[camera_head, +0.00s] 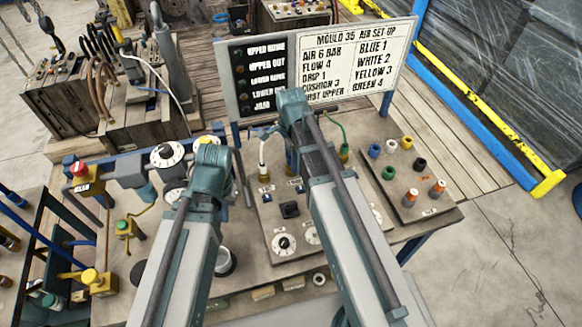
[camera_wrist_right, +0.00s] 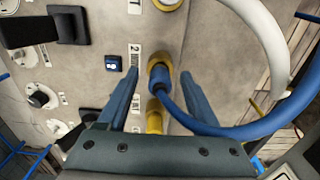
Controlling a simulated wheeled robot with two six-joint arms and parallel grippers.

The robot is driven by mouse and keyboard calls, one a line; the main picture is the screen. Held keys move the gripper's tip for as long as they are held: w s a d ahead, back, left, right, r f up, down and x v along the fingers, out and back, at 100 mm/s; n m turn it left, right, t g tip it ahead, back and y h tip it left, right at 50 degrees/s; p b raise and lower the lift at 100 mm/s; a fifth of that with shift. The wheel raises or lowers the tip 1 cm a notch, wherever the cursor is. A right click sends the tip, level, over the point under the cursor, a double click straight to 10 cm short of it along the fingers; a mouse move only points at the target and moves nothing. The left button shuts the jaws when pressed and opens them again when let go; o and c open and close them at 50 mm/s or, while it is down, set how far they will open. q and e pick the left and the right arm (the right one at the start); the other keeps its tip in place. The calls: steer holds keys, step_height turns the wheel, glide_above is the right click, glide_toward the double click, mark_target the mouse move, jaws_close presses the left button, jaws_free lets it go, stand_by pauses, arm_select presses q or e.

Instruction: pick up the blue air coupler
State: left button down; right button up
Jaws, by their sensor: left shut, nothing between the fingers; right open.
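The blue air coupler (camera_wrist_right: 159,78) shows in the right wrist view with a blue hose curving off to the right. It sits at a yellow fitting on the panel. My right gripper (camera_wrist_right: 159,73) is open, with one finger on each side of the coupler and a gap visible on both sides. In the head view the right forearm largely hides this spot. My left gripper (camera_head: 246,188) is shut and empty over the bench, left of the panel, partly hidden by its own wrist.
A white hose (camera_wrist_right: 268,40) arches right of the coupler. A black knob (camera_wrist_right: 68,25) stands left. The bench's right side holds several coloured caps (camera_head: 391,146) and orange-topped plugs (camera_head: 438,187). The set-up sign (camera_head: 340,60) stands behind the panel. Dials (camera_head: 283,243) lie at the panel's front.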

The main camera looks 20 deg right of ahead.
arm_select(q)
steer(key=shift+f, duration=0.1)
arm_select(e)
steer(key=shift+f, duration=0.15)
jaws_close()
stand_by(0.4)
